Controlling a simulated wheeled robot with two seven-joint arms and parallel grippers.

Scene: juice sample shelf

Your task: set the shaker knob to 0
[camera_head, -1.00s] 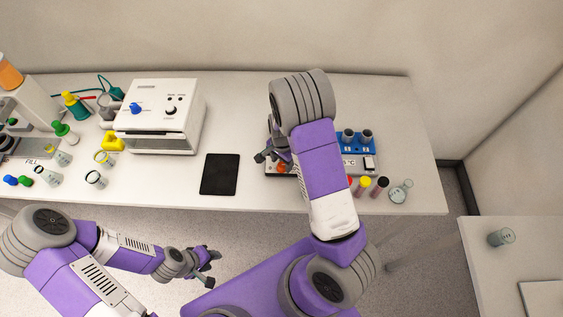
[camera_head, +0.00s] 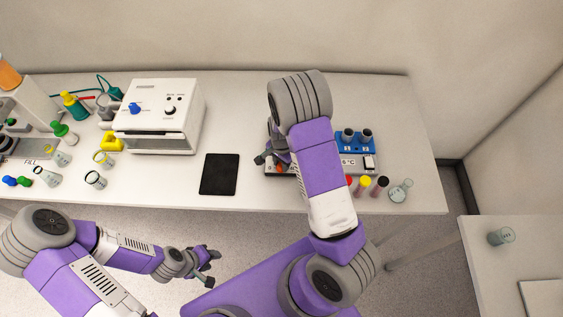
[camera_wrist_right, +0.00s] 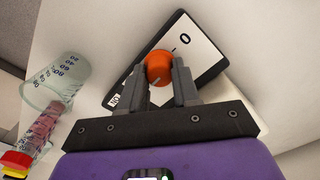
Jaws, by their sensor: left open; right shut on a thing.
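The orange shaker knob (camera_wrist_right: 158,66) sits on a dark-edged white dial panel (camera_wrist_right: 199,45) in the right wrist view. A pale mark shows on the knob's lower side, away from the 0. My right gripper (camera_wrist_right: 162,77) is shut on the knob, with a finger on each side. In the head view the knob (camera_head: 280,168) shows as a small orange patch beside my right gripper (camera_head: 267,157); my arm hides much of the shaker. My left gripper (camera_head: 212,268) is open and empty, in front of the table.
A blue block (camera_head: 356,143) with grey cups stands right of my right arm. Capped tubes (camera_head: 363,186) and a flask (camera_head: 400,190) are near the front edge. A black pad (camera_head: 220,174) and a white oven-like device (camera_head: 160,115) are to the left.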

